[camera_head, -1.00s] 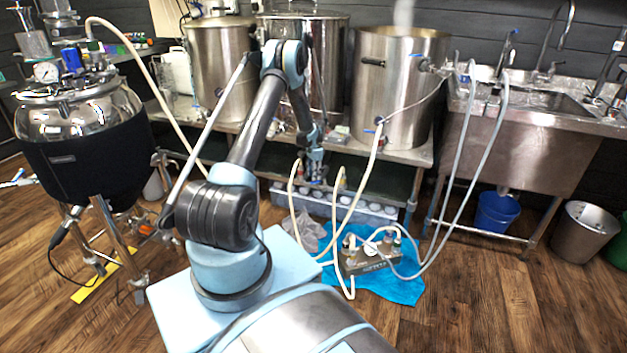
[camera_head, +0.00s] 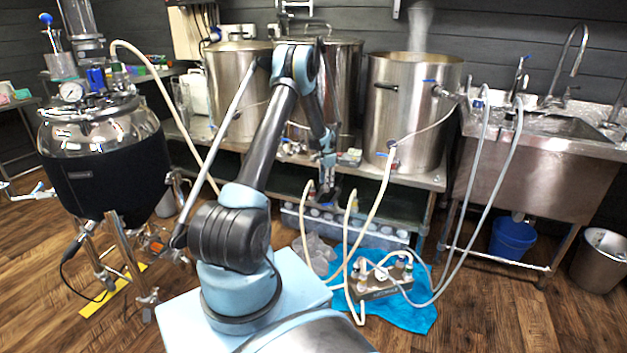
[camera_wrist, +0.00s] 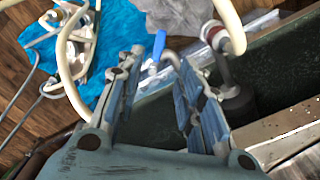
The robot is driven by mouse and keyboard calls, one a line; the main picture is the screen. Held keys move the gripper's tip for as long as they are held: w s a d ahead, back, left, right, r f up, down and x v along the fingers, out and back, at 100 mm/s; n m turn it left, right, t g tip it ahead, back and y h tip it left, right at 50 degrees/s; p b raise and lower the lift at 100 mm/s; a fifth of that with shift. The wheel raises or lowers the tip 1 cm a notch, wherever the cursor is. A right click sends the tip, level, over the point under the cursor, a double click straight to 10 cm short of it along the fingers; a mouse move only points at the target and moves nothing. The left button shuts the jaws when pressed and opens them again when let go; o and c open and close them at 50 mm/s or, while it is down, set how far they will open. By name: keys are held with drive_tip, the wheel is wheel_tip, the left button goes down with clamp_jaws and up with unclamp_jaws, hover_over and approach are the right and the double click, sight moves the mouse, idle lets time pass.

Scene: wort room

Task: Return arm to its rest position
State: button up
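My arm rises from its light-blue base, bends at the elbow in front of the kettles, and reaches down to the front edge of the kettle bench. My gripper (camera_head: 327,172) is small in the head view. In the wrist view my gripper (camera_wrist: 157,60) has its two fingers apart, with no object clearly held between them. A blue-handled valve (camera_wrist: 158,47) shows just past the fingertips. I cannot tell whether the fingers touch it.
Steel kettles (camera_head: 408,115) stand on the bench (camera_head: 432,178). A hose (camera_wrist: 70,65) runs close to the left finger. A pump (camera_head: 380,282) sits on a blue cloth (camera_head: 412,318). A black-jacketed vessel (camera_head: 105,180) is at left, a sink (camera_head: 545,165) at right. Floor is open at front right.

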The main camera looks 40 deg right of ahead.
drive_tip(key=shift+a, duration=0.1)
drive_tip(key=w+a+r+n, duration=0.2)
drive_tip(key=a+r+n, duration=0.2)
drive_tip(key=a+r, duration=0.9)
drive_tip(key=w+a+r+n, duration=0.2)
drive_tip(key=a+r+n, duration=0.1)
drive_tip(key=a+r, duration=1)
drive_tip(key=s+a+r+n+t, duration=0.1)
drive_tip(key=s+a+r+n, duration=0.2)
drive_tip(key=a, duration=0.7)
drive_tip(key=s+a+r+n, duration=0.25)
drive_tip(key=s+a, duration=0.35)
drive_tip(key=a, duration=0.4)
drive_tip(key=s+a+f+n, duration=0.3)
drive_tip(key=s+a, duration=0.6)
drive_tip(key=s, duration=0.3)
drive_tip(key=s+a+f+n+t, duration=0.1)
drive_tip(key=s+a+f+n, duration=0.3)
drive_tip(key=s+a, duration=0.5)
drive_tip(key=s+n, duration=0.1)
drive_tip(key=s, duration=0.2)
drive_tip(key=shift+s+f, duration=0.15)
drive_tip(key=shift+s, duration=0.05)
drive_tip(key=shift+n, duration=0.25)
